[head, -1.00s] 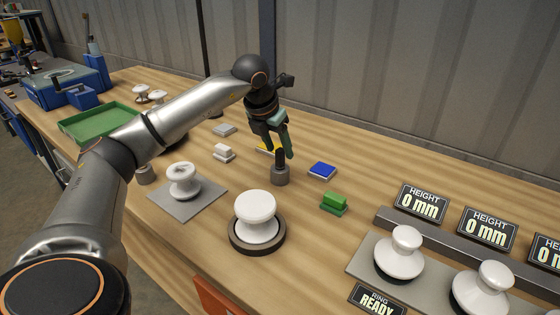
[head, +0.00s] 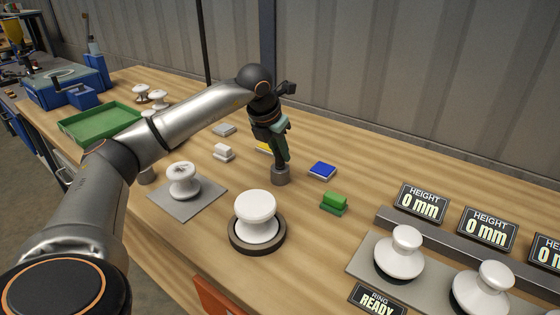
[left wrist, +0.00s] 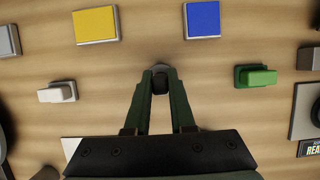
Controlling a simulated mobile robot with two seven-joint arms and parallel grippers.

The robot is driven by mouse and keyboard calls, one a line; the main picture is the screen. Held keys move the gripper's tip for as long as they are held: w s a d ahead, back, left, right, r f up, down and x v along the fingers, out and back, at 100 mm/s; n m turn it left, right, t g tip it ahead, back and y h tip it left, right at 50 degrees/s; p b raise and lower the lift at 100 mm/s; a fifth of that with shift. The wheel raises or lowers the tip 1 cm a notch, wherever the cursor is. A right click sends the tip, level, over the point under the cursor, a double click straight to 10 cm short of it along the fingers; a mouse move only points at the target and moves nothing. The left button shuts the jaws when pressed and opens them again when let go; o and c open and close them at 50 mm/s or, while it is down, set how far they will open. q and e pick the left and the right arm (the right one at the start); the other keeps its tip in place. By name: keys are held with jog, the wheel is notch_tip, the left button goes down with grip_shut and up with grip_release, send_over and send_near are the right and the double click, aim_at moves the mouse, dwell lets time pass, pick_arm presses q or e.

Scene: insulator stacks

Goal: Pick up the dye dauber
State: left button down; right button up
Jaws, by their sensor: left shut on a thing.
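The dye dauber shows as a dark upright handle in a short grey round holder (head: 280,175) on the wooden bench. My left gripper (head: 282,160) reaches down from above and is shut on the dauber's handle, just over the holder. In the left wrist view the dark dauber (left wrist: 160,84) sits between the two green fingertips, with the grey holder's rim behind it. The fingers hide most of the handle in the head view. My right gripper is not in view.
A blue pad (head: 322,170) and a green block (head: 334,202) lie to the right, a yellow pad (head: 264,149) behind, and a white block (head: 223,152) to the left. A white insulator (head: 257,218) on a dark round base stands in front.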

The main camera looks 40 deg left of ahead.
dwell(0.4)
pick_arm(q)
jog(key=shift+r, duration=0.25)
notch_tip(320, 180, up, 9)
jog(key=shift+f+p, duration=0.2)
jog(key=shift+p, duration=0.4)
jog(key=shift+r, duration=0.5)
dwell(0.8)
